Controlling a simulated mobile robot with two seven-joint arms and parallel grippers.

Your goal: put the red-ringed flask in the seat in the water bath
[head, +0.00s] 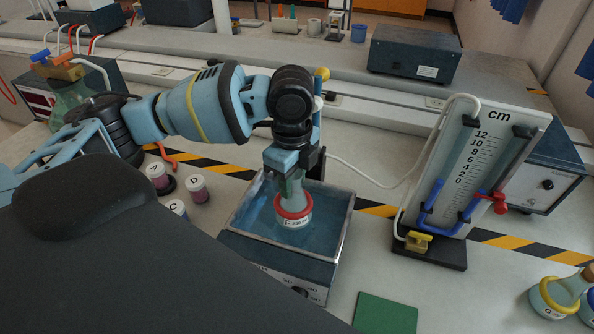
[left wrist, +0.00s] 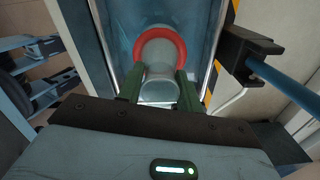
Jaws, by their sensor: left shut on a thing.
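The red-ringed flask (head: 294,205) is upright inside the water bath (head: 342,233), with a label F on its side. Its red ring shows around its body in the left wrist view (left wrist: 183,50). My left gripper (head: 290,172) comes down from above and is shut on the flask's neck, one green finger on each side (left wrist: 160,87). The bath is a metal-rimmed tank with blue water and a control panel at the front. The seat is hidden under the flask and water, so I cannot tell whether the flask rests in it. My right gripper is not in view.
A clamp stand (head: 316,130) rises behind the bath, close to my left gripper. Small lettered jars (head: 197,188) stand at the left. A manometer board (head: 473,170) stands at the right. A yellow-ringed flask (head: 553,296) and a green mat (head: 385,314) are at the front right.

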